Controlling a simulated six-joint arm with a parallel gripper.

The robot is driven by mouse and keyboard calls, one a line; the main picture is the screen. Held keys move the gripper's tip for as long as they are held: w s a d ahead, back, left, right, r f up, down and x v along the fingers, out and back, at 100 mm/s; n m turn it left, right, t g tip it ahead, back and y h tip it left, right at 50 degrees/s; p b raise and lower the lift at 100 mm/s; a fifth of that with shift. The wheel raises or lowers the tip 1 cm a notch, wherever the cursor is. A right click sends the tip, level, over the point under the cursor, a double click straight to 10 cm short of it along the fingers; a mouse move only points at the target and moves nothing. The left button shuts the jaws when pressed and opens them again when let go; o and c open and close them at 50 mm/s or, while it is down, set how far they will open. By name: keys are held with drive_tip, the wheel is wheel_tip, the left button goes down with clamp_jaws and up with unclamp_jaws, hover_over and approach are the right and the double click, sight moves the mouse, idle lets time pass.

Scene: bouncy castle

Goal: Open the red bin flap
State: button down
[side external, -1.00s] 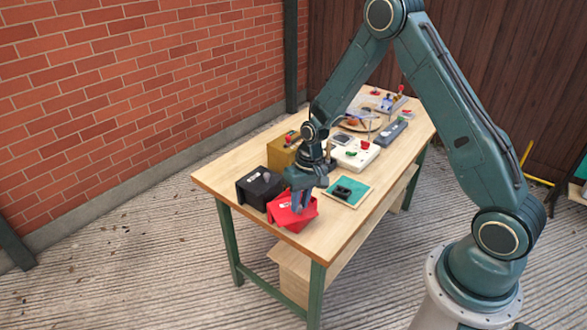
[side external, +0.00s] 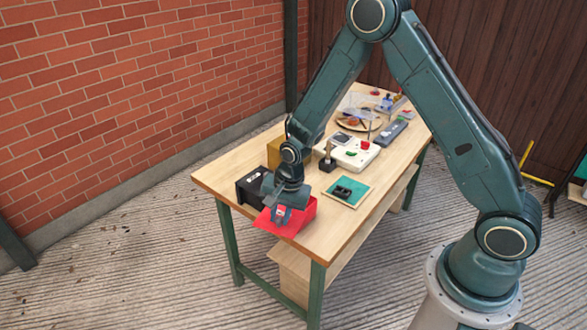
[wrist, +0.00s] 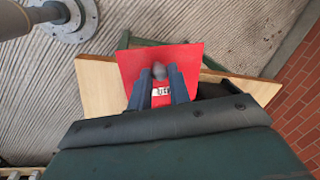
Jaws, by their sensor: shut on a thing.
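The red bin (side external: 309,213) stands near the front left edge of the table. Its red flap (side external: 263,223) is swung out toward the table's edge, leaving the bin's top at least partly open. My gripper (side external: 281,212) is over the flap. In the wrist view the flap (wrist: 190,55) spreads out flat, with a white label (wrist: 161,92) between my fingers. My gripper (wrist: 160,76) is shut on the flap's grey knob (wrist: 159,70), one finger on each side. Much of the bin's inside is hidden by my gripper.
A black bin (side external: 250,190) stands close beside the red one, with a yellow box (side external: 285,143) behind. A teal pad (side external: 342,200) and a white box with buttons (side external: 355,153) lie to the right. The table's front edge (wrist: 265,90) is close.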

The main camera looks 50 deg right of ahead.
drive_tip(key=shift+w+a+m, duration=0.4)
drive_tip(key=shift+a+m, duration=0.05)
drive_tip(key=shift+m, duration=0.25)
drive_tip(key=c, duration=1.3)
unclamp_jaws()
drive_tip(key=shift+s+r, duration=0.1)
drive_tip(key=shift+r, duration=0.05)
wheel_tip(320, 180, up, 13)
drive_tip(key=s, duration=0.2)
drive_tip(key=shift+s+d+r, duration=0.15)
drive_tip(key=shift+s+d, duration=0.05)
drive_tip(key=shift+d, duration=0.25)
